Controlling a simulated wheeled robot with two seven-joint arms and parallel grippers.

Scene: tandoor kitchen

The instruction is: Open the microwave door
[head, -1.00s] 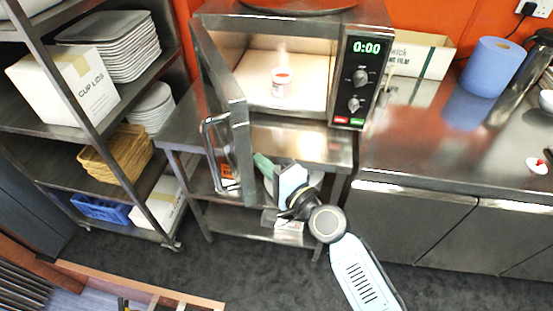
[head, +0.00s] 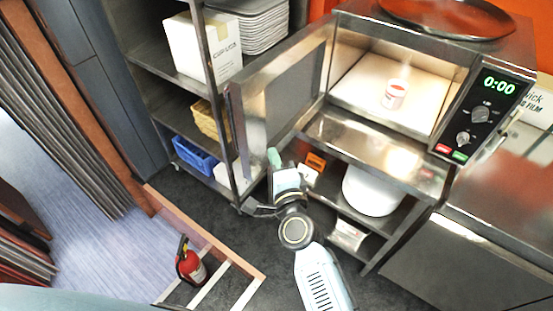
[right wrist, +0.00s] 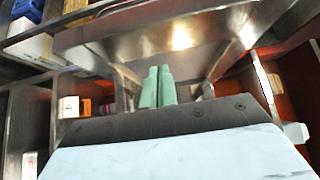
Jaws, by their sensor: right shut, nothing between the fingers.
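The microwave (head: 463,58) stands on a steel surface at the upper right of the head view. Its door (head: 300,84) is swung wide open to the left, and the lit interior shows. A small red and white cup (head: 396,95) stands inside. My right gripper (head: 274,158) is shut and empty, low beside the inner face of the door near its free edge. Its green fingertips (right wrist: 157,88) are together in the right wrist view. Whether they touch the door cannot be told. The outer handle is mostly hidden. My left gripper is not in view.
A shelf rack with a white box (head: 203,48), stacked trays (head: 255,25) and a blue crate (head: 195,155) stands behind the door. A fire extinguisher (head: 191,264) is at the lower left. A white container (head: 370,192) sits below the microwave. A round tray (head: 450,14) lies on top.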

